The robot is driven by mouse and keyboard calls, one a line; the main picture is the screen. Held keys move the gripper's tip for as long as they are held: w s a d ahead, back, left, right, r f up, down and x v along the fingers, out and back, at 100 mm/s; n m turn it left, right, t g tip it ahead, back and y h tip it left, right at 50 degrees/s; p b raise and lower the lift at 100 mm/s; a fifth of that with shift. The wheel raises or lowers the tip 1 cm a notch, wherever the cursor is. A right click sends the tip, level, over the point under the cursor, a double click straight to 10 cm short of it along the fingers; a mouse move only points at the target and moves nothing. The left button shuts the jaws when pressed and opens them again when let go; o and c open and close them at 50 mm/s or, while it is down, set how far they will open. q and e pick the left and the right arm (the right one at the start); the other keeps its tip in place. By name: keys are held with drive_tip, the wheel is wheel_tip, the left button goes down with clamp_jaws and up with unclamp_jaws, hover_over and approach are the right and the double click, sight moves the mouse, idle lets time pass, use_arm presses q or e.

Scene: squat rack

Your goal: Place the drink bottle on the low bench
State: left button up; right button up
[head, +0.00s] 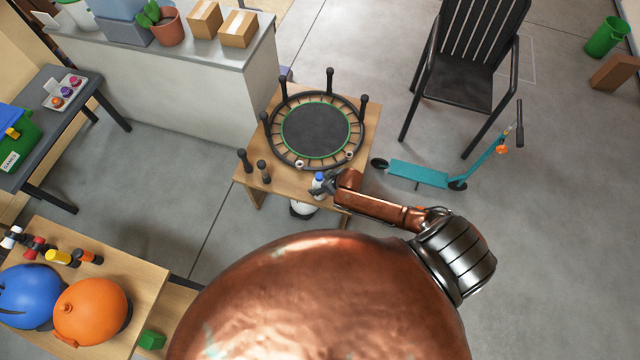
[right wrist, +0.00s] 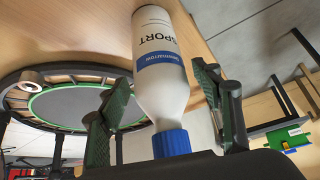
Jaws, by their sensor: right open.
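The drink bottle (head: 318,181) is white with a blue cap, at the front edge of a low wooden bench (head: 246,172). My right gripper (head: 326,188) is at the bottle. In the wrist view its open fingers (right wrist: 165,108) stand on either side of the bottle, with a small gap at the right finger. Whether the bottle's base rests on the wood is not clear. My left gripper is not in view.
A mini trampoline (head: 315,128) fills most of the bench top, with dark upright posts around it. Two small dark objects (head: 254,165) stand at the bench's left. A teal scooter (head: 418,172) and a black chair (head: 465,80) stand to the right. Another wooden table (head: 125,275) is lower left.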

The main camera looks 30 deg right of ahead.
drive_tip(key=p+v, duration=0.3)
drive_tip(key=v, duration=0.9)
drive_tip(key=shift+r, duration=0.1)
drive_tip(key=s+d+f+m+g+h, duration=0.1)
drive_tip(key=s+d+f, duration=0.4)
drive_tip(key=f, duration=0.5)
drive_tip(key=s+d+f+m+g+h, duration=0.1)
drive_tip(key=s+d+f, duration=0.2)
drive_tip(key=s+f, duration=0.55)
drive_tip(key=s+a+f+g, duration=0.1)
drive_tip(key=s+a+f, duration=0.1)
drive_tip(key=s+f, duration=0.3)
drive_tip(key=s+a+f+g, duration=0.1)
drive_tip(key=s+a+f, duration=0.2)
drive_tip(key=s, duration=1.1)
drive_tip(key=s+a+f+g, duration=0.1)
drive_tip(key=s+a+f, duration=0.2)
drive_tip(key=s+f, duration=0.4)
drive_tip(key=s, duration=0.3)
drive_tip(key=shift+s, duration=0.2)
drive_tip(key=shift+g, duration=0.3)
